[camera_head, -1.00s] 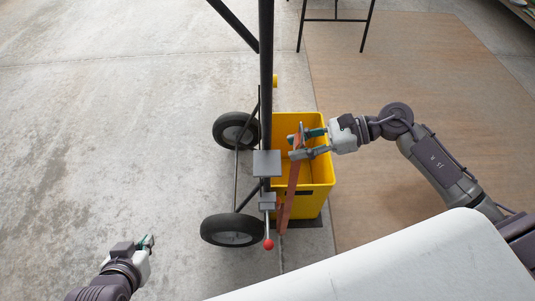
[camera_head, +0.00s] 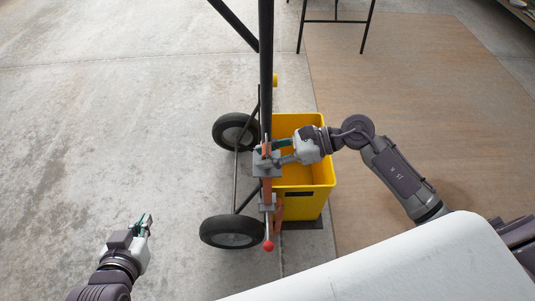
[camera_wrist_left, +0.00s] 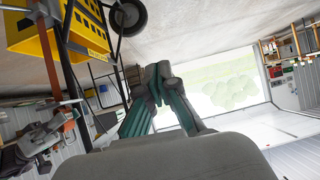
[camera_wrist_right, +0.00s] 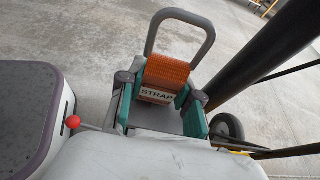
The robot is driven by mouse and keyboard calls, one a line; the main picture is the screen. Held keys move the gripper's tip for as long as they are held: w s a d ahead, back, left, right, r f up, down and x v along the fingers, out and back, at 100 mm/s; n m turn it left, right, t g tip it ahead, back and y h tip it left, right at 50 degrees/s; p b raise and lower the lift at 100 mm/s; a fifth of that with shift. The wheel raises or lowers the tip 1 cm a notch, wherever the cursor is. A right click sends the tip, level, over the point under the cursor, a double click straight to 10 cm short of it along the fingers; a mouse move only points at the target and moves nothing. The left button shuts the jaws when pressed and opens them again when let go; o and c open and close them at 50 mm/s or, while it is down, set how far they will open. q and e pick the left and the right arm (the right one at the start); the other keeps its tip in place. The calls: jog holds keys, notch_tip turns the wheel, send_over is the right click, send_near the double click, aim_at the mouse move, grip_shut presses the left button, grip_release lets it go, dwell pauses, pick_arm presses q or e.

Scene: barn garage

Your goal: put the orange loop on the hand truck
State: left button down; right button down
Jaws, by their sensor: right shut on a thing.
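The orange loop is a strap (camera_wrist_right: 168,72) with a label reading STRAP. My right gripper (camera_wrist_right: 163,90) is shut on it; in the head view this gripper (camera_head: 276,150) is at the hand truck's upright. Orange strap also shows below it, along the upright (camera_head: 267,190). The hand truck (camera_head: 266,75) is a dark post on two black wheels, with grey brackets (camera_head: 266,166). A grey hoop (camera_wrist_right: 180,18) rises behind the strap in the right wrist view; whether the strap is around it I cannot tell. My left gripper (camera_head: 146,224) is empty, its fingertips together (camera_wrist_left: 158,75), over the floor.
A yellow crate (camera_head: 308,203) stands on the truck's base, right of the post. A red-knobbed lever (camera_head: 268,245) sticks out at the front. A white surface (camera_head: 390,265) fills the lower right. A black-legged stand (camera_head: 335,20) is at the back. The floor left is clear.

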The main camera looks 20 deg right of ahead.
pick_arm(q)
jog(key=shift+w+r, duration=0.1)
pick_arm(e)
jog(key=shift+f, duration=0.1)
jog(key=c, duration=1.1)
grip_release()
pick_arm(q)
jog(key=shift+w+d+r+t, duration=0.2)
jog(key=shift+r+t, duration=0.1)
